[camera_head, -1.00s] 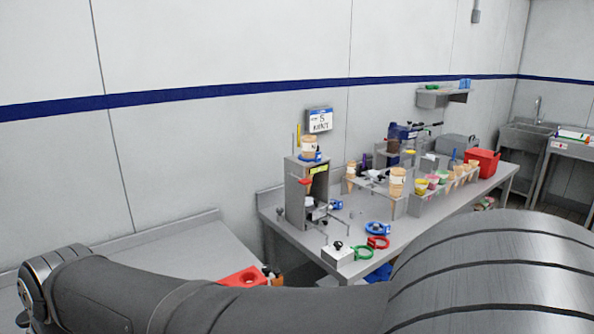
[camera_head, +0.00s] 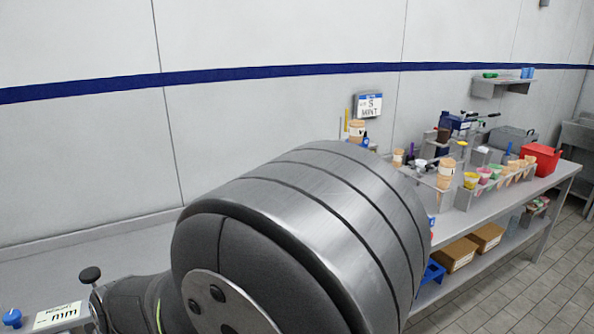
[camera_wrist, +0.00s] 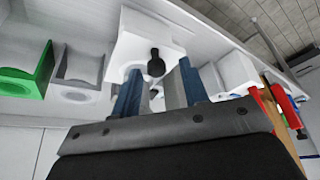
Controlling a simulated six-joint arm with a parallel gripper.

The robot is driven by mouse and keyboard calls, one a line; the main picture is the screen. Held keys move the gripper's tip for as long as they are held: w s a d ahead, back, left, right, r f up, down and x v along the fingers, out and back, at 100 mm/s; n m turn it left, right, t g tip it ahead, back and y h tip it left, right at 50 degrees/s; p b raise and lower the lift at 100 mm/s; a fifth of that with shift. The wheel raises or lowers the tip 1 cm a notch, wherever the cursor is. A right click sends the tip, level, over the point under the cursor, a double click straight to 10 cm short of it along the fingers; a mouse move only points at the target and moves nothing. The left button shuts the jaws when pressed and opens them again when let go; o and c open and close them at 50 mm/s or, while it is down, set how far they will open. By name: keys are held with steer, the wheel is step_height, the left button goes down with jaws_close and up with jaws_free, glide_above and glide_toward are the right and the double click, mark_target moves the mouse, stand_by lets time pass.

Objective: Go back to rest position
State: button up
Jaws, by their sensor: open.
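My gripper (camera_wrist: 160,88) shows in the wrist view with its two blue-grey fingers apart. I see nothing clasped between them. A white notched block (camera_wrist: 145,45) with a black knob (camera_wrist: 156,66) shows beyond and between the fingertips; I cannot tell how far off it is. In the head view my own large grey arm fills the lower middle, and my gripper is not seen there.
The wrist view shows a green holder (camera_wrist: 28,72), a grey holder (camera_wrist: 80,75) and another white block (camera_wrist: 237,70). In the head view, a bench with cones (camera_head: 445,172), a red bin (camera_head: 541,158) and brown boxes (camera_head: 455,255) stands right of my arm. A labelled card (camera_head: 57,316) lies lower left.

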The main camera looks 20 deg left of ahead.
steer(key=shift+r, duration=0.1)
stand_by(0.3)
steer(key=v, duration=1.7)
steer(key=x, duration=1.6)
steer(key=shift+a+f, duration=0.1)
steer(key=shift+f, duration=0.3)
steer(key=shift+w+f, duration=0.15)
steer(key=shift+f, duration=0.1)
steer(key=shift+w+d+r, duration=0.1)
steer(key=shift+w+d, duration=0.3)
steer(key=shift+d, duration=0.05)
steer(key=shift+o, duration=0.2)
